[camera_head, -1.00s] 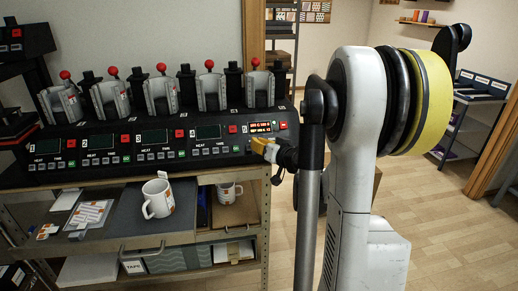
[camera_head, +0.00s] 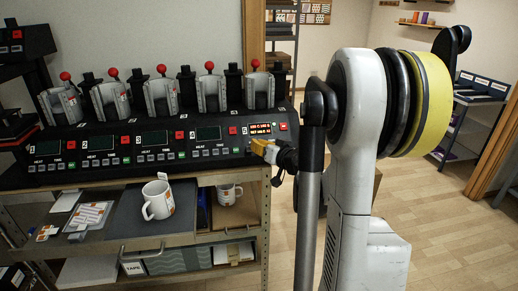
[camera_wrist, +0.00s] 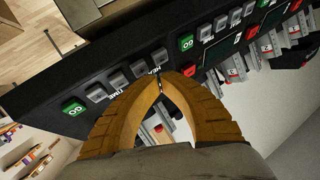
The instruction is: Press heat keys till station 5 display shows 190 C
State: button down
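The station 5 display (camera_head: 263,128) is lit orange-red at the right end of the press; its small text is too blurred to read surely. My gripper (camera_head: 256,148), with yellow fingers, is at the station 5 keys just below that display. In the wrist view my gripper (camera_wrist: 160,82) has its fingertips together and holds nothing. The tips are beside the grey HEAT keys (camera_wrist: 141,68), close to the key nearest station 4. I cannot tell whether they touch a key. The TIME keys (camera_wrist: 97,92) and green GO key (camera_wrist: 73,107) lie to the left there.
Stations 1 to 4 have dark displays, such as the station 4 display (camera_head: 208,133). Mug clamps with red knobs (camera_head: 210,66) stand above. A white mug (camera_head: 158,199) sits on a dark mat (camera_head: 125,221) below. Another mug (camera_head: 229,193) is on the shelf. Open floor lies right.

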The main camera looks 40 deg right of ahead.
jog(key=shift+w+d+f+b, duration=0.2)
jog(key=shift+w+f+b, duration=0.1)
jog(key=shift+b, duration=0.05)
jog(key=shift+w+d+f+b, duration=0.15)
jog(key=shift+w+f+b, duration=0.1)
jog(key=shift+f+b, duration=0.05)
dwell(1.0)
jog(key=shift+s+r, duration=0.1)
jog(key=shift+r, duration=0.05)
jog(key=shift+s+a+r+p, duration=0.35)
jog(key=shift+s+r+p, duration=0.1)
jog(key=shift+r, duration=0.1)
dwell(0.4)
jog(key=s+a+r+p, duration=0.2)
jog(key=s+r, duration=0.1)
jog(key=shift+r+p, duration=0.1)
jog(key=shift+p, duration=0.2)
dwell(0.8)
